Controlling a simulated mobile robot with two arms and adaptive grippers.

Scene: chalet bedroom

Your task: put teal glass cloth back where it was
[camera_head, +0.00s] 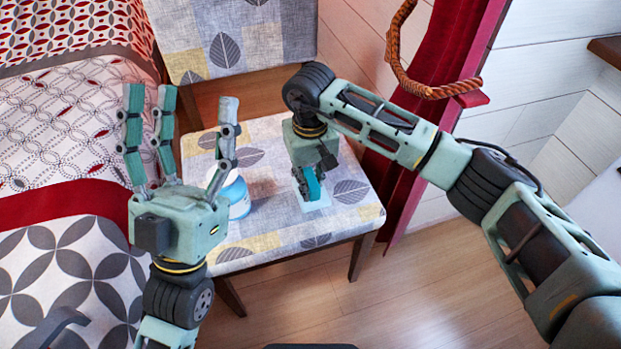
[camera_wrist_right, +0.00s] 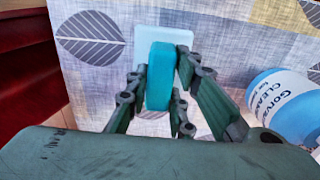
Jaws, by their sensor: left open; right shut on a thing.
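The teal cloth (camera_wrist_right: 160,76) shows in the right wrist view as a small, thick folded block. My right gripper (camera_head: 309,190) is shut on it, with fingers on both sides, and points down at the chair seat. Under the cloth, a pale square patch (camera_wrist_right: 150,36) lies flat on the seat; it also shows in the head view (camera_head: 318,203). I cannot tell whether the cloth touches the patch. My left gripper (camera_head: 178,125) is open and empty, its fingers pointing up, in front of the seat's left part in the head view.
The patterned chair seat (camera_head: 270,215) has a blue and white cleaner container (camera_head: 240,196) left of my right gripper, partly behind my left gripper. A bed (camera_head: 65,150) is at left. A red curtain (camera_head: 440,55) and rope tieback (camera_head: 397,60) are behind my right arm.

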